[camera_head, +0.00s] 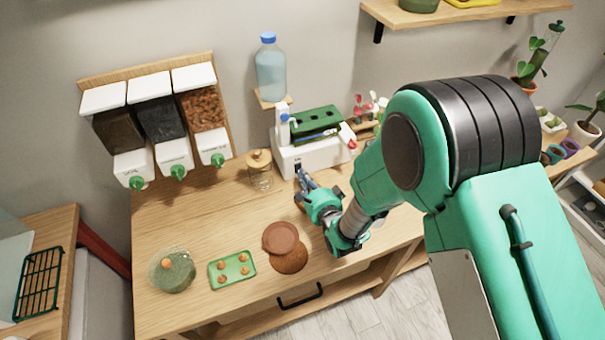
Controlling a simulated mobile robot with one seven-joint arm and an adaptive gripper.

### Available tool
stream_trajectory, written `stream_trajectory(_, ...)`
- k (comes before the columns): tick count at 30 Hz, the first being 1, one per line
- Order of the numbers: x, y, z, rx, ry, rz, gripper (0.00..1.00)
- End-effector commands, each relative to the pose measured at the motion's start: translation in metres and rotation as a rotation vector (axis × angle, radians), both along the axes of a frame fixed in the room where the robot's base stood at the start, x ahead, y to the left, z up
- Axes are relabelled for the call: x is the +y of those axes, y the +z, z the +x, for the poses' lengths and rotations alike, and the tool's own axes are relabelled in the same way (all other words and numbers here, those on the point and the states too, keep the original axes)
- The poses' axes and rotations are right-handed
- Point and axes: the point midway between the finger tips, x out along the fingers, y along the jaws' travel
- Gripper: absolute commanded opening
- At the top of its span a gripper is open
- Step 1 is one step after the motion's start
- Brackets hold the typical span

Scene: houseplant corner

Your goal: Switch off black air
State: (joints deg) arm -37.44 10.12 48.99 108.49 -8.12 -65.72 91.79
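A white machine (312,152) with a green-and-black top stands at the back of the wooden table. A small dark switch or panel (297,168) shows low on its front; any label is too small to read. My gripper (303,178) is right at the machine's front, with its fingertips close to this dark part. I cannot tell whether they touch it. The fingers are small and partly overlapping in view, so their opening is unclear. The switch's position cannot be made out.
A corked glass jar (260,170) stands just left of the machine. A water bottle (270,67) sits above it on a small ledge. Wall dispensers (165,120) hang at left. A glass bowl (172,271), green tray (233,270) and brown discs (283,244) occupy the table's front.

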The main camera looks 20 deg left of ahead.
Motion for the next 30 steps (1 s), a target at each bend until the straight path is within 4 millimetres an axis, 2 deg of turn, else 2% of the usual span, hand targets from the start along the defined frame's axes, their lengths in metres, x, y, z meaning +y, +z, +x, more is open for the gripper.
stream_trajectory(5, -0.017, 0.003, -0.017, 0.000, 0.000, 0.000, 0.00)
stream_trajectory(18, -0.059, 0.033, -0.059, 0.000, -0.001, 0.000, 0.00)
stream_trajectory(30, -0.078, 0.044, -0.079, 0.000, 0.000, 0.000, 0.00)
